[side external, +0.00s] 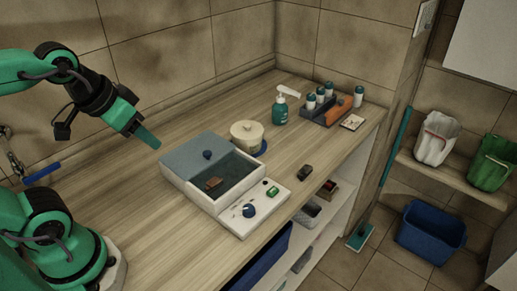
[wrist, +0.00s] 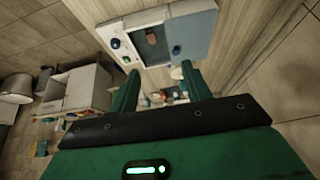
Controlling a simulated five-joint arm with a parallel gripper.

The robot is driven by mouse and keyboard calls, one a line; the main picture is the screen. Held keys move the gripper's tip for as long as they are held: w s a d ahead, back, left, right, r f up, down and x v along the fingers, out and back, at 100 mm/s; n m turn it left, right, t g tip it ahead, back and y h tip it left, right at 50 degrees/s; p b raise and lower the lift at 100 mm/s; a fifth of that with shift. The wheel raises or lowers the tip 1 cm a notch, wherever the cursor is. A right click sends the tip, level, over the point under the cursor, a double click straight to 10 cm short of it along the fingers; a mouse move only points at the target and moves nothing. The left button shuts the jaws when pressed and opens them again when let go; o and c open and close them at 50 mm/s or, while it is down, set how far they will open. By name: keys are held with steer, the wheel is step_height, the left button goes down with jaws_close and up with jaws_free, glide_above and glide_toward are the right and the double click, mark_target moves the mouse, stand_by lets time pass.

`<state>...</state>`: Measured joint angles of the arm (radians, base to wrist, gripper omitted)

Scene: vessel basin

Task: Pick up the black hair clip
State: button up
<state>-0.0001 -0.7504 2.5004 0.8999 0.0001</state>
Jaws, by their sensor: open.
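A small dark object (side external: 305,173), which looks like the black hair clip, lies on the wooden counter right of the box, close to the front edge. It is too small to make out its shape, and I cannot pick it out in the wrist view. My gripper (side external: 148,139) is raised above the counter, left of the box and well apart from the dark object. In the wrist view its two green fingers (wrist: 160,76) stand apart with nothing held between them.
A pale box (side external: 224,221) has a blue-grey lid, a brown item (side external: 213,184) inside and a knob (side external: 249,210). Behind are a lidded jar (side external: 246,134), a pump bottle (side external: 280,108) and a caddy of bottles (side external: 319,108).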

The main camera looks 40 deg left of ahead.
steer(key=shift+o, duration=0.5)
steer(key=shift+w, duration=0.1)
steer(key=w+d+r+g, duration=0.1)
steer(key=w+d, duration=0.2)
steer(key=w, duration=0.7)
steer(key=w+d+g, duration=0.2)
steer(key=w+d, duration=0.1)
steer(key=w, duration=0.8)
steer(key=w+d+f+g, duration=0.1)
steer(key=w+d+f, duration=0.2)
steer(key=w+f, duration=0.1)
steer(key=w+d+f, duration=0.4)
steer(key=w+f, duration=0.1)
steer(key=f, duration=0.2)
steer(key=w+d+f+g, duration=0.1)
steer(key=w+d+f, duration=0.2)
steer(key=w+f, duration=0.1)
steer(key=shift+w+d+f+g, duration=0.15)
steer(key=shift+w+d+f, duration=0.05)
steer(key=shift+f, duration=0.2)
steer(key=shift+w+d+f+g, duration=0.15)
steer(key=shift+f, duration=0.25)
steer(key=shift+w+d+f, duration=0.15)
steer(key=shift+d+f, duration=0.05)
steer(key=shift+f, duration=0.25)
